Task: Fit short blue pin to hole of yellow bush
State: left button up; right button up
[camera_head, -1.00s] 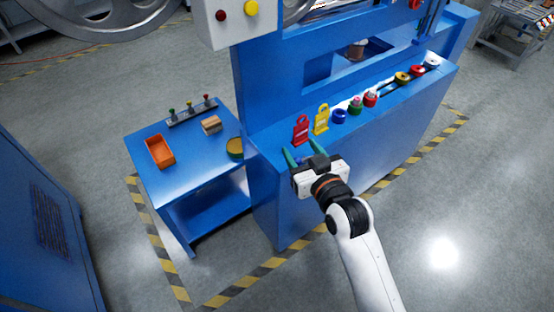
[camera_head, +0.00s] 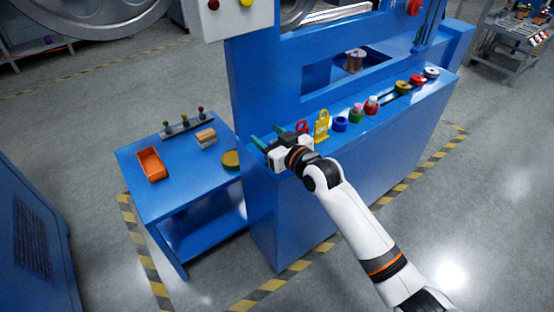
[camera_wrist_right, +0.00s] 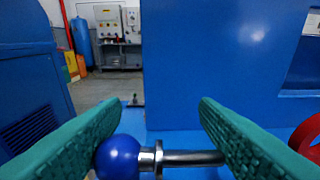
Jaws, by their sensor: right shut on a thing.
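My right gripper (camera_head: 267,135) hovers by the near left end of the blue machine ledge. In the right wrist view its two teal fingers (camera_wrist_right: 160,150) are shut on a blue pin, with a round blue knob (camera_wrist_right: 118,157) at the left finger and a metal shaft (camera_wrist_right: 190,158) reaching the right finger. The pin lies roughly level across the jaws. A yellow ring-like part (camera_head: 402,86) sits farther along the ledge, and a yellow tag-shaped part (camera_head: 322,127) stands nearer; I cannot tell which is the bush. My left gripper is out of view.
A red part (camera_head: 302,126) stands partly hidden behind the right gripper. A blue ring (camera_head: 340,124) and several coloured pieces line the ledge (camera_head: 385,110). The side table holds an orange bin (camera_head: 151,164), a wooden block (camera_head: 205,137), a round yellow-topped piece (camera_head: 230,159) and several knobbed pins (camera_head: 183,122).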

notch_tip(320, 180, down, 6)
jog(key=shift+f+b, duration=0.1)
jog(key=shift+b, duration=0.5)
jog(key=shift+f, duration=0.35)
pick_arm(q)
jog(key=w+r, duration=0.2)
jog(key=r, duration=0.1)
jog(key=shift+w+d+r, duration=0.15)
jog(key=shift+w+r, duration=0.05)
jog(key=shift+r, duration=0.05)
pick_arm(e)
jog(key=shift+f, duration=0.2)
pick_arm(q)
jog(key=shift+w+r, duration=0.1)
pick_arm(e)
jog(key=shift+f, duration=0.1)
jog(key=o, duration=1)
jog(key=shift+c, duration=0.2)
pick_arm(q)
jog(key=shift+r, duration=0.2)
jog(key=shift+f, duration=0.1)
pick_arm(e)
jog(key=shift+f, duration=0.1)
